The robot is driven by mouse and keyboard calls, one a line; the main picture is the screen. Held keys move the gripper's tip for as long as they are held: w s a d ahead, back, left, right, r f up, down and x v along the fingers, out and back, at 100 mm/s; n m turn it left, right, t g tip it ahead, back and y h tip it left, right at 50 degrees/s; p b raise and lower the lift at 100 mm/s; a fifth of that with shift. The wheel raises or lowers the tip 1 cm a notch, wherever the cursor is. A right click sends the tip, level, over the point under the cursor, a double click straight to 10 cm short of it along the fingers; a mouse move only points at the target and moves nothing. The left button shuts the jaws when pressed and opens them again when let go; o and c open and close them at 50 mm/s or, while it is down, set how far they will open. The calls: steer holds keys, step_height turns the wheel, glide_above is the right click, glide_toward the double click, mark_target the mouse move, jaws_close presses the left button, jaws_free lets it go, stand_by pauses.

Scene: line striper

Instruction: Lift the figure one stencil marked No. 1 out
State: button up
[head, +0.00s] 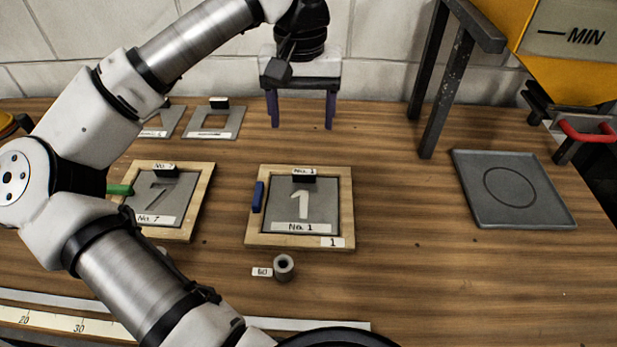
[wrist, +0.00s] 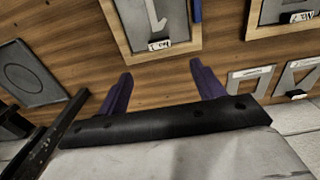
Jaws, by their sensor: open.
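The figure one stencil (head: 318,212) is a grey plate with a cut-out 1, a "No. 1" label and a black grip block (head: 304,176) at its far edge. It lies flat inside a wooden frame (head: 250,225) tagged "1", with a blue tab (head: 258,197) on its left side. The stencil also shows at the top of the wrist view (wrist: 178,25), partly cut off. My gripper (head: 301,126) is open and empty, its purple fingers pointing down beyond the frame's far edge, apart from the stencil. The fingers also show in the wrist view (wrist: 160,76).
A No. 7 stencil (head: 173,200) lies in another frame at left, partly behind my arm. Two loose stencils (head: 232,120) lie at back left. A small grey cylinder (head: 284,268) stands in front of the frame. A grey tray (head: 480,215) lies at right, near a dark metal stand (head: 442,110).

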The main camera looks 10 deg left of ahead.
steer(key=p, duration=0.1)
glide_above(304, 174)
steer(key=f, duration=0.7)
steer(key=shift+a+f, duration=0.1)
steer(key=shift+a, duration=0.1)
steer(key=shift+d+f+p, duration=0.15)
steer(key=shift+f+p, duration=0.95)
steer(key=shift+f, duration=2)
steer(key=shift+c, duration=0.5)
steer(key=c, duration=0.9)
steer(key=shift+c, duration=0.5)
steer(key=shift+r, duration=0.1)
